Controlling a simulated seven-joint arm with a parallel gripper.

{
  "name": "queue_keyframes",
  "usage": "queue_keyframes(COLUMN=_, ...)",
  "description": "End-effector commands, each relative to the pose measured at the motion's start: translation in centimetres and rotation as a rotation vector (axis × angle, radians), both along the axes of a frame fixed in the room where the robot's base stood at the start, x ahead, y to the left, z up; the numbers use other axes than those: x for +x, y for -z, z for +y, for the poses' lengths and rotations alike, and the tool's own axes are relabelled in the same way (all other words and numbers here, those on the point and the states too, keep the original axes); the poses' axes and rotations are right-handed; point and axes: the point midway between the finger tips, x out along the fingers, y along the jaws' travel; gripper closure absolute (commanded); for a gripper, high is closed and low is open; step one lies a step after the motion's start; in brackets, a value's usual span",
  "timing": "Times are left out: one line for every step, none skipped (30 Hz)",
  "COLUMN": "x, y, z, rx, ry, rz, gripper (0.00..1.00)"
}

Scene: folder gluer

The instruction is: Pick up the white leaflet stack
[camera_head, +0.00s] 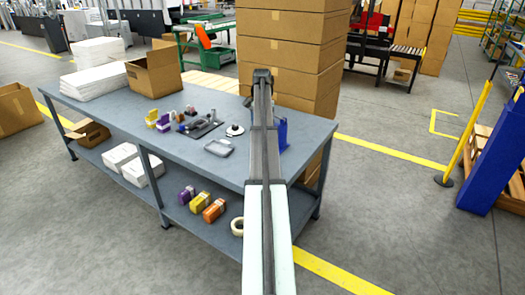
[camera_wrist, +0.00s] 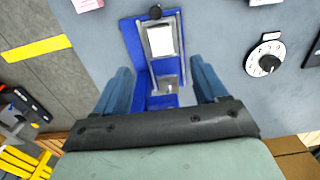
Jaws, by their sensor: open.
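In the wrist view, a white rectangular block (camera_wrist: 162,40), possibly the leaflet stack, sits in a silver-grey frame in a blue holder (camera_wrist: 138,46). The holder also shows in the head view (camera_head: 283,133), partly behind my arm, near the table's right end. My gripper (camera_wrist: 161,74) is open and empty, its two blue fingers spread either side of the holder's near part. The white block lies ahead, between the lines of the fingers. I cannot tell the height gap. In the head view my arm hides the gripper. Other white stacks (camera_head: 97,81) lie at the table's left end.
A white dial (camera_head: 235,130) stands beside the holder, with a grey tray (camera_head: 219,147) nearby on the table (camera_head: 185,155). An open carton (camera_head: 154,73) stands at the back left. Tall cartons (camera_head: 290,60) rise behind the table. White packs (camera_head: 140,171) lie on the lower shelf.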

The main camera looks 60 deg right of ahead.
Motion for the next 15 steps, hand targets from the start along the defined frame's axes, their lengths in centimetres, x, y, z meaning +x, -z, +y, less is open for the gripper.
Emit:
queue_keyframes(x=0.0, y=0.9, z=0.1, rx=0.001, ry=-0.001, rz=0.0, gripper=0.28)
queue_keyframes(x=0.0, y=1.5, z=0.1, rx=0.001, ry=-0.001, rz=0.0, gripper=0.28)
queue_keyframes(x=0.0, y=2.2, z=0.1, rx=0.001, ry=-0.001, rz=0.001, gripper=0.28)
queue_keyframes(x=0.0, y=2.7, z=0.1, rx=0.002, ry=-0.001, rz=0.001, gripper=0.28)
queue_keyframes(x=0.0, y=3.2, z=0.1, rx=0.001, ry=-0.001, rz=0.001, gripper=0.28)
queue_keyframes(x=0.0, y=3.9, z=0.1, rx=0.001, ry=-0.001, rz=0.0, gripper=0.28)
queue_keyframes(x=0.0, y=4.4, z=0.1, rx=0.001, ry=-0.001, rz=0.0, gripper=0.28)
queue_keyframes(x=0.0, y=4.9, z=0.1, rx=0.001, ry=-0.001, rz=0.0, gripper=0.28)
queue_keyframes(x=0.0, y=5.4, z=0.1, rx=0.001, ry=-0.001, rz=0.0, gripper=0.28)
queue_keyframes(x=0.0, y=5.7, z=0.1, rx=0.0, ry=-0.001, rz=0.0, gripper=0.28)
queue_keyframes(x=0.0, y=6.0, z=0.1, rx=0.0, ry=-0.001, rz=0.0, gripper=0.28)
queue_keyframes(x=0.0, y=6.2, z=0.1, rx=-0.001, ry=-0.001, rz=-0.001, gripper=0.28)
queue_keyframes(x=0.1, y=6.4, z=0.1, rx=-0.001, ry=-0.001, rz=-0.001, gripper=0.28)
queue_keyframes(x=0.1, y=6.5, z=0.1, rx=-0.001, ry=-0.001, rz=-0.001, gripper=0.28)
queue_keyframes(x=0.1, y=6.6, z=0.1, rx=-0.001, ry=-0.001, rz=-0.001, gripper=0.28)
